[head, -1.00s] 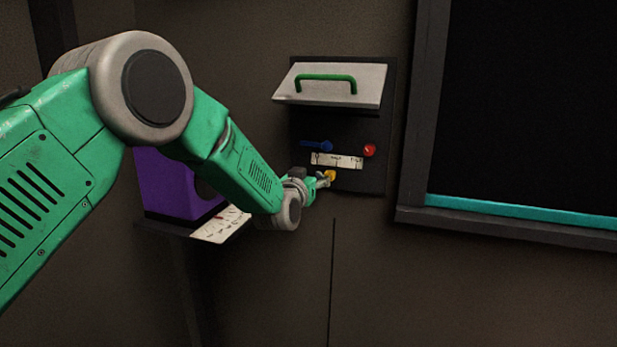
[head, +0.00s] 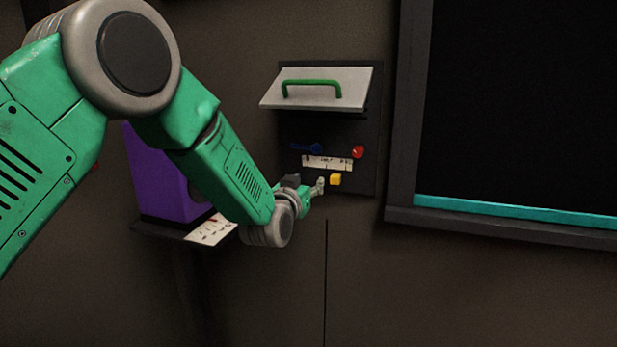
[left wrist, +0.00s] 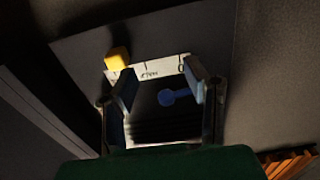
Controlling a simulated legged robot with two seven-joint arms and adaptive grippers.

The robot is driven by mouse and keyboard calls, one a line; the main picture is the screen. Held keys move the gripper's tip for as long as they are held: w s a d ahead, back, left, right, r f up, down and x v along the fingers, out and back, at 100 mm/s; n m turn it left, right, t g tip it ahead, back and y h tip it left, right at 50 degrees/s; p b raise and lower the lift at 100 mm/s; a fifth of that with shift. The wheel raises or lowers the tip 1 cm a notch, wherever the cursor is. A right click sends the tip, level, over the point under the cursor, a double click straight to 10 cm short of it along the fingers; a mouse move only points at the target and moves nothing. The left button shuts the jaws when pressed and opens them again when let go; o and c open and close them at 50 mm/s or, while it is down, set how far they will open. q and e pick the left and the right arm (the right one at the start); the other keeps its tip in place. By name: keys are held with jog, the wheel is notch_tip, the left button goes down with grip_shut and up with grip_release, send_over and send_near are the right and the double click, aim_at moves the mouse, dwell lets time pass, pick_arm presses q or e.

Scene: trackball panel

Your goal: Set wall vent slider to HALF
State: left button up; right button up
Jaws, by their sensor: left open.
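The vent slider's yellow knob (head: 336,180) sits below the white scale label (head: 327,163) on the dark wall panel (head: 368,120). It appears right of the HALF mark, towards the FULL end, though the viewing angle blurs the exact spot. My left gripper (head: 306,184) is open just left of the knob, one finger close beside it; I cannot tell whether they touch. In the left wrist view the yellow knob (left wrist: 117,58) lies outside the open fingers (left wrist: 165,92), above the left one. The scale label (left wrist: 150,72) shows between the fingers. My right gripper is not in view.
Above the scale are a blue lever (head: 306,147) and a red knob (head: 358,152). A raised light flap (head: 355,88) with a green handle (head: 311,82) juts out above. A purple box (head: 155,180) stands left, and a dark-framed window (head: 515,100) is at the right.

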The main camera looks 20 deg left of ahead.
pick_arm(q)
jog(key=s+a, duration=0.2)
jog(key=s, duration=2.1)
jog(key=shift+a+f+p, duration=0.15)
jog(key=shift+f+p, duration=0.05)
jog(key=shift+p, duration=0.25)
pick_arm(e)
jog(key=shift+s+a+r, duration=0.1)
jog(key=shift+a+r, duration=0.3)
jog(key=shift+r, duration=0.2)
